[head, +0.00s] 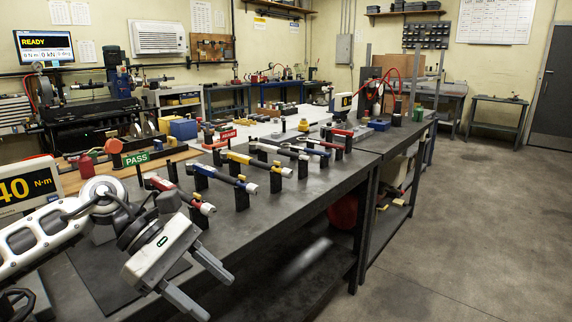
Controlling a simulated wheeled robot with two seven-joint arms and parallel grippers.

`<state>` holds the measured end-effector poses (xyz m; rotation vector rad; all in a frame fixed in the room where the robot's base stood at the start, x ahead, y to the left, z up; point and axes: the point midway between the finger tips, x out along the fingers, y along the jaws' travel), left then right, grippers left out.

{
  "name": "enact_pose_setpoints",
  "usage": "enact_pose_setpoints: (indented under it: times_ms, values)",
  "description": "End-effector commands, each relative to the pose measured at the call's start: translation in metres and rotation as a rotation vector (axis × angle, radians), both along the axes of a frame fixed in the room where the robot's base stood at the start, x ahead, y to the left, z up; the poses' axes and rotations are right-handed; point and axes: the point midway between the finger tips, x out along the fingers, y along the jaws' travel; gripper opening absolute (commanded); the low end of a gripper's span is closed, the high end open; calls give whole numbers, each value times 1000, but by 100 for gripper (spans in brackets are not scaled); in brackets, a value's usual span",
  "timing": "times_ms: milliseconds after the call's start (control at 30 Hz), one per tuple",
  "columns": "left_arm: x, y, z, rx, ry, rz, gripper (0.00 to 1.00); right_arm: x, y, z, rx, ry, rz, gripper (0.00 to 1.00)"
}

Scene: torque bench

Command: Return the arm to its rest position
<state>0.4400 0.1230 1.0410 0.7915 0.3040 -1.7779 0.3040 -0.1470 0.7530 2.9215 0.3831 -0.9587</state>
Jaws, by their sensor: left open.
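My left arm comes in from the left. Its gripper (220,300) is open and empty, with two grey fingers pointing down and right past the bench's front edge. The grey bench (290,205) runs away from me. On black stands on it lie several torque wrenches, among them a red one (180,192), a blue one (225,178) and a yellow one (257,163). The red wrench is the nearest to the gripper, and the two are apart. My right gripper is not in view.
A green PASS sign (136,158) and a display reading 40 N·m (28,190) stand at the left. A red REJECT sign (228,134) is farther back. A blurred pale streak (305,260) shows under the bench. The floor (440,230) at the right is clear.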

Motion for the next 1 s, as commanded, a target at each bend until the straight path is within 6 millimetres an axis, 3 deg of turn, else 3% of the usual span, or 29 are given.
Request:
enact_pose_setpoints:
  times_ms: [33, 100, 200, 267, 367, 467, 567, 633, 667, 800, 900, 1000]
  values:
    - [-14, -36, -9, -145, 135, 53, 51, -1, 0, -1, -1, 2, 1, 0]
    - [-25, -71, -7, -337, 333, 158, 51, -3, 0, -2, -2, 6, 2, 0]
    - [-30, -104, 1, -592, 665, 327, 51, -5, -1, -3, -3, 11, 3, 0]
    - [-28, -112, 4, -734, 887, 439, 51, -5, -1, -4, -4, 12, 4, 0]
    - [-15, -109, -4, -953, 1287, 637, 51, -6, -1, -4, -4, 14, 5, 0]
    - [-2, -89, -34, -1151, 1712, 847, 51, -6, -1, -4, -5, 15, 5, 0]
    - [-1, -60, -87, -1339, 2151, 1068, 51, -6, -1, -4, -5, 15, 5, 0]
    - [-13, -37, -134, -1469, 2452, 1225, 51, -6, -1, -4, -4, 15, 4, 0]
    - [-21, -28, -154, 1420, -2398, -1202, 51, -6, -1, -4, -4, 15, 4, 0]
    - [-70, 3, -229, 1152, -1990, -1016, 51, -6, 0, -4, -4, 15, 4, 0]
    - [-104, 15, -263, 1039, -1788, -925, 51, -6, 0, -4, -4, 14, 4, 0]
    - [-128, 21, -281, 974, -1663, -868, 51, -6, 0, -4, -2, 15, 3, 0]
